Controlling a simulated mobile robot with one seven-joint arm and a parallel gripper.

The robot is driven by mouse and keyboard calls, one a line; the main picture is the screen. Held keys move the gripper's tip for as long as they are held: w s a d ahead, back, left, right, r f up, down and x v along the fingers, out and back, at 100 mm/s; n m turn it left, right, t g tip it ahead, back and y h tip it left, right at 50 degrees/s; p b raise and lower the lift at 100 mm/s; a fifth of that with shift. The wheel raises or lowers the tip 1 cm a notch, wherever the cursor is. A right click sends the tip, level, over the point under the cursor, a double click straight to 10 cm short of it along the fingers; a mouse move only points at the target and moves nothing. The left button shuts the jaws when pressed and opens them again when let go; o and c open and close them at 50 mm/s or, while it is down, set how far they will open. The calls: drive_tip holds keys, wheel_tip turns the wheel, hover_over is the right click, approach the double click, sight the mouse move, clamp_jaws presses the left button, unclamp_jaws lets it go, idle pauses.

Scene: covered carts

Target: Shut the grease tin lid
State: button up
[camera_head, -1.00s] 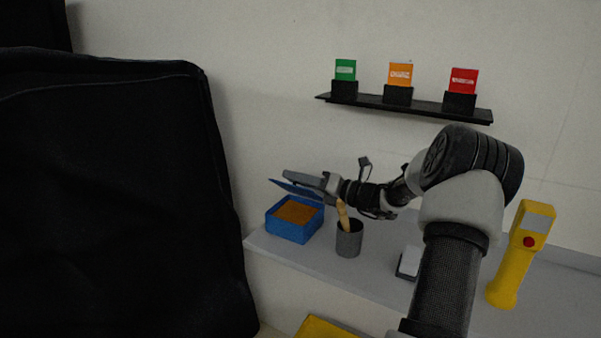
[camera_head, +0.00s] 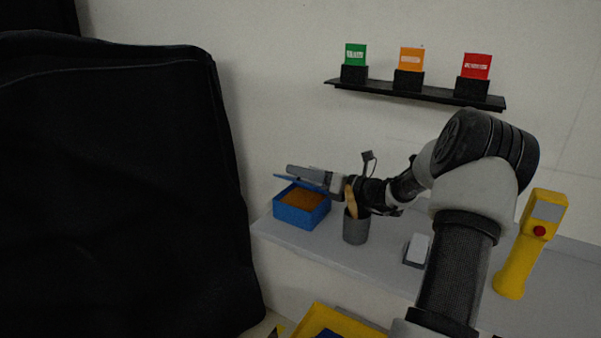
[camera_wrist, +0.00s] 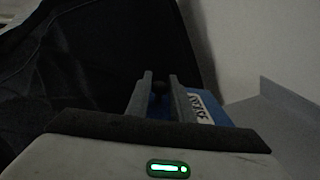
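The grease tin (camera_head: 293,217) is a blue box with orange-brown grease (camera_head: 303,198) inside, on a grey ledge. Its blue lid (camera_head: 282,178) is partly open, tilted at a low angle over the tin. My gripper (camera_head: 291,169) lies along the top of the lid, near or touching it; contact cannot be told. In the wrist view, the two fingers (camera_wrist: 160,80) stand apart with a gap. A small dark round knob shows between their tips, with no clear grip on it. The blue lid (camera_wrist: 222,117) with a pale label shows to the right, partly hidden by the fingers.
A grey cup (camera_head: 356,230) with a wooden-handled tool stands right of the tin, close under my wrist. A white-topped block (camera_head: 417,248) and a yellow device (camera_head: 520,255) are farther right. A black covered cart (camera_head: 120,190) fills the left. A wall shelf (camera_head: 430,95) holds coloured cards.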

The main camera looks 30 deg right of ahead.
drive_tip(key=shift+o, duration=1.4)
wheel_tip(320, 180, up, 10)
drive_tip(key=shift+r+p, duration=0.1)
drive_tip(key=shift+p, duration=0.95)
